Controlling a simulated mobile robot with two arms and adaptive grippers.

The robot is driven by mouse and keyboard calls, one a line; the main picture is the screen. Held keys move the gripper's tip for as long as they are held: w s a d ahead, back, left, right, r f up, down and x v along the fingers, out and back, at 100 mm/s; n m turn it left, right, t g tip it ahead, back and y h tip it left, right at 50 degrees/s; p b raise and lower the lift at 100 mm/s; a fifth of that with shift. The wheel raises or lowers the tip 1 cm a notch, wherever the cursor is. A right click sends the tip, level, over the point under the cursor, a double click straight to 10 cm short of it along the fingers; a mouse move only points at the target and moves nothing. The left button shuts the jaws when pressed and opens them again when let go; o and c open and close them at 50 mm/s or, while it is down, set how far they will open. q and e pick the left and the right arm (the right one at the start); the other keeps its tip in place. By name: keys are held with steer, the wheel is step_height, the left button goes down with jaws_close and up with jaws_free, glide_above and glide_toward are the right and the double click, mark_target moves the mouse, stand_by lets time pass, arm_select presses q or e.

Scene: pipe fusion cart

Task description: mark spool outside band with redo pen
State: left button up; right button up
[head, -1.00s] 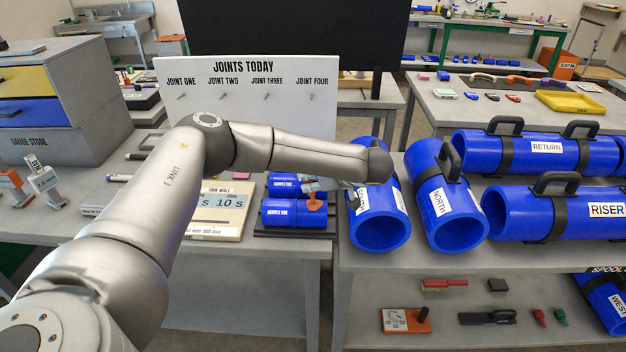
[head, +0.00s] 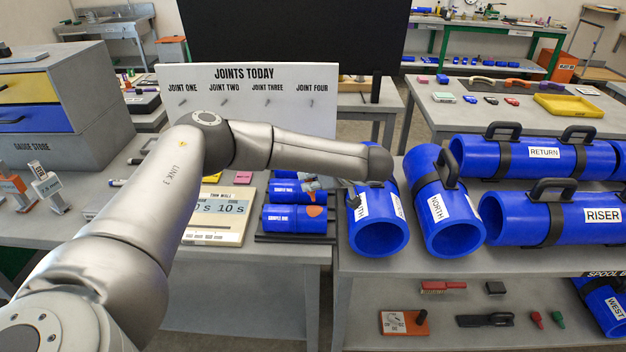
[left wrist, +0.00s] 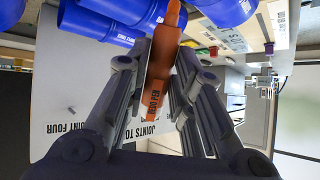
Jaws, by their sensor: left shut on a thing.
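My left gripper (left wrist: 160,62) is shut on the orange redo pen (left wrist: 158,85), whose lettering reads REDO PEN in the left wrist view. In the head view my forearm hides most of the gripper, and an orange part of the pen (head: 315,211) shows in front of the blue sample pipes (head: 285,222). RETURN (head: 490,150) and RISER (head: 560,215) pipes lie further right. I cannot tell whether the pen touches anything. My right gripper is not in view.
The JOINTS TODAY board (head: 245,95) stands behind my arm. The lower shelf holds a red brush (head: 443,287), an orange-based block (head: 400,322) and a WEST spool (head: 605,305).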

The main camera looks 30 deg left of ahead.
arm_select(q)
steer(key=shift+r, duration=0.25)
steer(key=shift+r+p, duration=1.9)
steer(key=shift+r, duration=0.5)
